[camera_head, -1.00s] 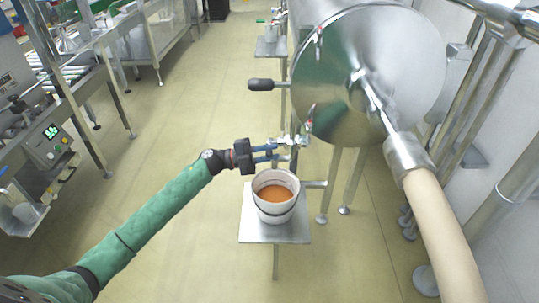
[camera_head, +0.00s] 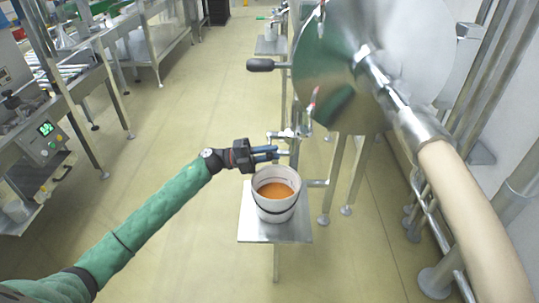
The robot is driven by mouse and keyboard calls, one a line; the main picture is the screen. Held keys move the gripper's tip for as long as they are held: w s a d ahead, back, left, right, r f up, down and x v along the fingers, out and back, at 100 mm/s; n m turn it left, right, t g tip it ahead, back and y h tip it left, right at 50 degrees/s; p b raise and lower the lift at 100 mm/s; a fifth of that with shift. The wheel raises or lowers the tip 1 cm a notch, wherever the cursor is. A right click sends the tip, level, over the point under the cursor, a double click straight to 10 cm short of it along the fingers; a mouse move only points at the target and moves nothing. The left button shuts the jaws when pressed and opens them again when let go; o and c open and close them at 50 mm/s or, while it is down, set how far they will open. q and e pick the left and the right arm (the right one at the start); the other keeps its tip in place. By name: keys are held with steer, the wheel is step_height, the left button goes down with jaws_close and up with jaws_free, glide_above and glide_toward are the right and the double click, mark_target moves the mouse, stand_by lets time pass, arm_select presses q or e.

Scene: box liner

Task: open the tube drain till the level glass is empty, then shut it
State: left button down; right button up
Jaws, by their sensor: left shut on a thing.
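The steel tank (camera_head: 345,60) stands at upper right. Red-marked fittings (camera_head: 313,103) sit on its front-left side; the glass and its level are too small and blurred to read. The tube drain (camera_head: 289,134) is a small metal valve low on the tank's left. My left gripper (camera_head: 275,153) comes in from the left just below it, fingers shut on the drain's small handle, which is mostly hidden. A white bucket (camera_head: 277,211) with orange-brown liquid (camera_head: 275,190) stands directly below. No flow can be made out. My right gripper is out of view.
The bucket stands on a small metal shelf (camera_head: 248,229). A black-knobbed lever (camera_head: 261,65) sticks out left of the tank. A cream hose (camera_head: 470,215) with a metal coupling is at right. Machines and benches line the left; the floor between (camera_head: 190,110) is clear.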

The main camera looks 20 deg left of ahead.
arm_select(q)
steer(key=shift+f, duration=0.1)
stand_by(0.3)
steer(key=c, duration=1.3)
jaws_free()
steer(key=shift+c, duration=0.2)
steer(key=shift+a, duration=0.1)
steer(key=v, duration=0.7)
steer(key=shift+a+b, duration=0.3)
steer(key=shift+b, duration=0.1)
steer(key=shift+s+f, duration=0.1)
